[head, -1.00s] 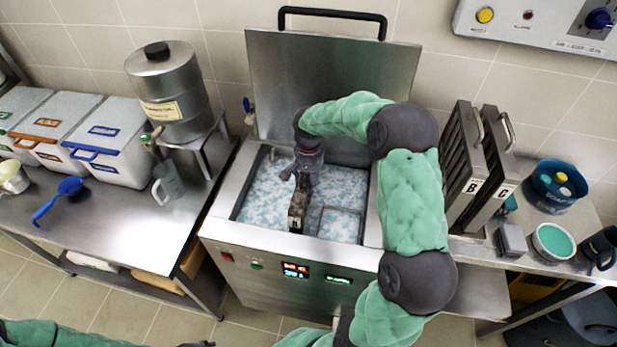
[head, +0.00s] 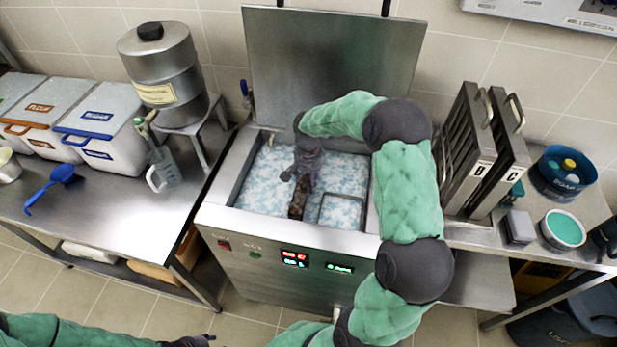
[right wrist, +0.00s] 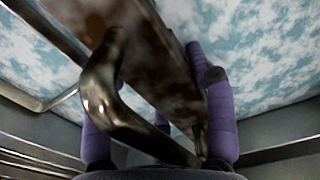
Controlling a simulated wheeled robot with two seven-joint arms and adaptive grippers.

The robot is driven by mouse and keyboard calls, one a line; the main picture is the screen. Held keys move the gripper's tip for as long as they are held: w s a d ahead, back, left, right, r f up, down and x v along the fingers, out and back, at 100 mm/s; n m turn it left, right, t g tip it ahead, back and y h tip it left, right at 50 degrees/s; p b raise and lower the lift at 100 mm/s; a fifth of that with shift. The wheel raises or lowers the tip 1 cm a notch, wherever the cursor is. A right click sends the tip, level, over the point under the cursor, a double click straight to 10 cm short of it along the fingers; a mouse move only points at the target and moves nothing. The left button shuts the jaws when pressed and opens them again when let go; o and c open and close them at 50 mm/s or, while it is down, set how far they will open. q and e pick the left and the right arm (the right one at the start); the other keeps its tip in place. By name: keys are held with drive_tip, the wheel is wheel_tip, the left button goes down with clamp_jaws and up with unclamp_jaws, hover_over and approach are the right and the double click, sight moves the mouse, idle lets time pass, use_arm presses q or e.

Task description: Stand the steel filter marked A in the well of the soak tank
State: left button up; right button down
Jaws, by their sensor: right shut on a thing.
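The soak tank (head: 318,236) stands open in the middle, full of blue-white foamy water. My right gripper (head: 300,178) is low inside it, shut on the handle of a brown-stained steel filter (head: 297,208). The right wrist view shows the filter (right wrist: 165,70) and its bar handle (right wrist: 108,85) between my purple fingers (right wrist: 160,125). The filter's lower part is under the foam, and no letter on it is readable now. A rectangular metal frame (head: 342,195) lies at the foam surface right of the filter; I take it for the well's rim. My left gripper (head: 200,341) is at the bottom edge, its fingers unclear.
The raised lid (head: 330,65) stands behind the tank. Filters B (head: 462,150) and C (head: 503,160) stand upright on the right bench, beside a grey block (head: 519,227) and a teal-filled bowl (head: 563,230). A jug (head: 163,170) and urn (head: 165,75) are left.

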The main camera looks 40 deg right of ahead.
drive_tip(key=shift+w+f+b, duration=0.1)
drive_tip(key=shift+f+b, duration=1.1)
drive_tip(key=shift+f, duration=0.9)
drive_tip(key=shift+f+b, duration=0.5)
drive_tip(key=shift+f, duration=0.35)
drive_tip(key=shift+c, duration=1.7)
unclamp_jaws()
wheel_tip(320, 180, up, 12)
drive_tip(key=shift+f, duration=0.1)
